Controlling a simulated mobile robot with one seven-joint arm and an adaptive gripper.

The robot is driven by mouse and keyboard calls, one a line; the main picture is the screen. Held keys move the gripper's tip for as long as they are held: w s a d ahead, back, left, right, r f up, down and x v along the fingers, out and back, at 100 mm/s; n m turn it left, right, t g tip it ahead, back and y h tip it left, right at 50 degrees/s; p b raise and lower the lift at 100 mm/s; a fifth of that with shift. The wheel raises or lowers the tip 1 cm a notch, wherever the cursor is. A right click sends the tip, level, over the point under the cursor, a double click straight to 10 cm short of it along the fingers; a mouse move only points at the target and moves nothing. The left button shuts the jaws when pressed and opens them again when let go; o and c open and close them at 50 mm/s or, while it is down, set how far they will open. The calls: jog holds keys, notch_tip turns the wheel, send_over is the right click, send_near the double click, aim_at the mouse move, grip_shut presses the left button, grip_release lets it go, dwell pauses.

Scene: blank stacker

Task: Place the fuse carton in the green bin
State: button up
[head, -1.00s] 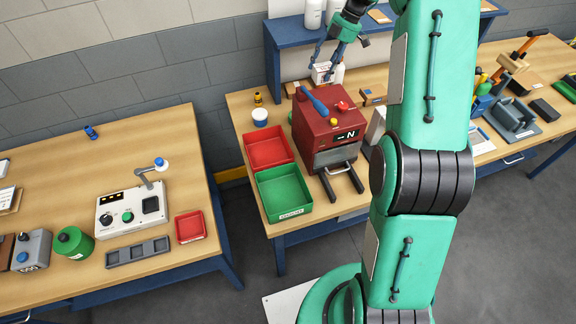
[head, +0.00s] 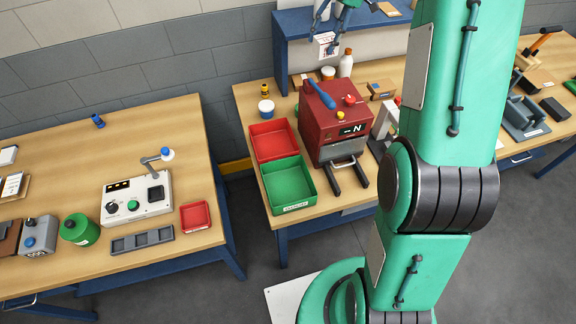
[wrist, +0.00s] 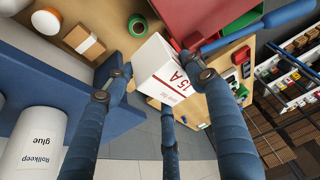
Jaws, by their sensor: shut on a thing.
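The fuse carton is a small white box with red print (wrist: 165,68), reading "15 A" in the wrist view. My gripper (wrist: 158,80) is shut on it, with its blue fingers around the carton's sides. In the head view the carton (head: 325,39) hangs in the air before the blue shelf, above and behind the red machine. Most of my gripper (head: 327,28) is cut off by the top edge there. The green bin (head: 288,184) stands empty at the bench's front left corner, to the left of the red machine and well below the carton.
A red bin (head: 272,141) stands directly behind the green one. The red machine (head: 335,122) with a blue handle stands to their right. A white tub (head: 266,107), a white bottle (head: 346,64) and the blue shelf (head: 290,32) are behind. A gap separates the left bench (head: 75,160).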

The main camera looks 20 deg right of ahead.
jog(key=s+a+n+g, duration=0.1)
jog(key=s+a+n, duration=0.2)
jog(key=s+a, duration=0.55)
jog(key=s+a+n+g+h, duration=0.15)
jog(key=s+a, duration=0.45)
jog(key=s, duration=0.6)
jog(key=s+a+n, duration=0.3)
jog(key=s+a, duration=0.4)
jog(key=s, duration=0.4)
notch_tip(320, 180, down, 19)
jog(key=shift+a+f, duration=0.2)
jog(key=shift+a, duration=0.05)
jog(key=b, duration=0.1)
send_near(286, 199)
jog(key=shift+s+a+f, duration=0.25)
jog(key=shift+s+a, duration=0.3)
jog(key=shift+a, duration=0.05)
jog(key=shift+f, duration=0.1)
jog(key=shift+f+b, duration=0.45)
jog(key=shift+f, duration=1.3)
jog(key=shift+f, duration=0.15)
